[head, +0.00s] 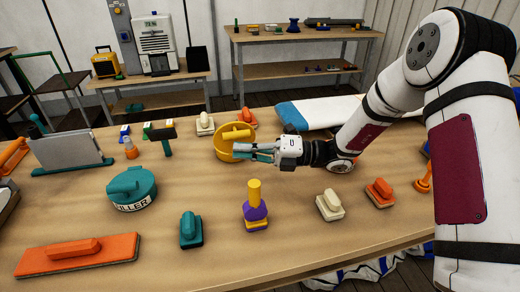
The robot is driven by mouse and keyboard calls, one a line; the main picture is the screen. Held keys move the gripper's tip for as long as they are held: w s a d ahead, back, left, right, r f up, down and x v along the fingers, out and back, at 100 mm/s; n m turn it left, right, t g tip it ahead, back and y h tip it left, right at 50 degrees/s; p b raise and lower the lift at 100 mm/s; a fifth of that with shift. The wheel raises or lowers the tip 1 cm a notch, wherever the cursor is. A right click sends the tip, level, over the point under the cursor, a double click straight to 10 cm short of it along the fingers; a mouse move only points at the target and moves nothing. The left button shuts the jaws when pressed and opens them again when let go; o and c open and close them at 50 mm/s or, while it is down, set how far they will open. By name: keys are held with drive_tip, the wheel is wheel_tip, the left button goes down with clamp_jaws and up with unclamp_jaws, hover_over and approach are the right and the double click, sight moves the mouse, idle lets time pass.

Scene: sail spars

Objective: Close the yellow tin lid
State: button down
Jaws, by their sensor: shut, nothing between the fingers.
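The yellow tin (222,153) is round and stands near the middle of the table, partly hidden by my gripper. A yellow bar-shaped handle (237,134) shows at its top, seemingly on its lid. How far the lid stands open is too small to tell. My gripper (242,151) has teal fingers and reaches in from the right. Its fingers are shut and empty, overlapping the tin's right side in the view. I cannot tell whether they touch the tin or lid.
A teal filler tin (134,190), an orange sanding block (78,256) and several smaller blocks stand on the wooden table (300,250). A purple and yellow tool (255,205) stands in front of my gripper. A white-and-blue board (315,111) lies behind my arm.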

drive_tip(key=shift+a, duration=0.65)
drive_tip(key=shift+r, duration=0.1)
